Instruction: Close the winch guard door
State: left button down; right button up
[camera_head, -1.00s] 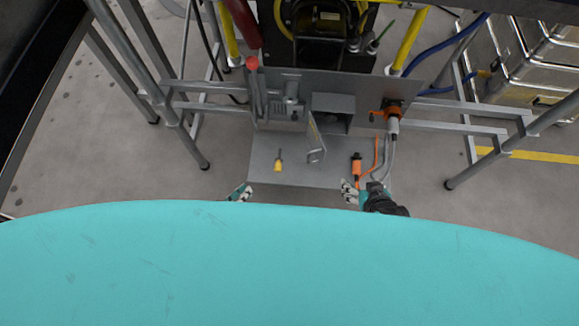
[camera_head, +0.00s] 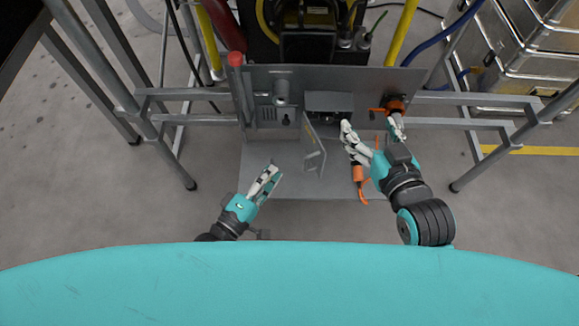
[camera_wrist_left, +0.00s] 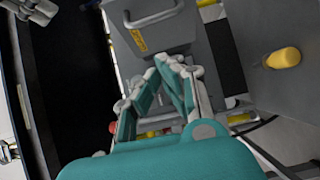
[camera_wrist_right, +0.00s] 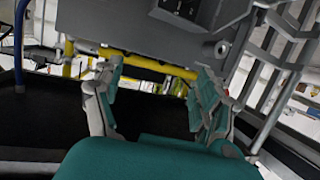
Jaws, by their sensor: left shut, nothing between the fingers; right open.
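The winch guard door (camera_head: 314,150) is a small grey panel with a handle and a yellow label. It stands open, swung out toward me from the left side of the grey guard box (camera_head: 329,101). My left gripper (camera_head: 272,172) is shut and empty, left of the door and apart from it in the head view. The left wrist view shows the door's handle and label (camera_wrist_left: 160,35) just beyond the left fingertips (camera_wrist_left: 170,62). My right gripper (camera_head: 346,128) is open and empty, by the right side of the box opening. The right wrist view shows the box (camera_wrist_right: 200,20) above the right fingers (camera_wrist_right: 155,72).
A grey shelf (camera_head: 290,188) lies below the panel. An orange tool (camera_head: 359,175) lies on it near my right gripper. A yellow handle (camera_wrist_left: 284,58) shows in the left wrist view. A red-topped lever (camera_head: 237,62) and an orange connector (camera_head: 395,107) flank the box.

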pick_arm(q)
jog(key=shift+w+d+f, duration=0.1)
jog(key=shift+w+d, duration=0.25)
jog(key=shift+d, duration=0.45)
jog(key=shift+w+d+r, duration=0.1)
jog(key=shift+w+d, duration=0.3)
jog(key=shift+d, duration=0.45)
jog(key=shift+w+d+f, duration=0.1)
jog(key=shift+w+d, duration=0.25)
jog(key=shift+d, duration=0.45)
pick_arm(e)
jog(key=shift+w+a+r+t+y, duration=0.15)
jog(key=shift+w+a+r+t, duration=0.1)
jog(key=shift+r+t, duration=0.3)
jog(key=shift+w+a+r+t+y, duration=0.1)
jog(key=shift+w+r+t+y, duration=0.2)
jog(key=shift+r, duration=0.45)
jog(key=shift+s, duration=0.1)
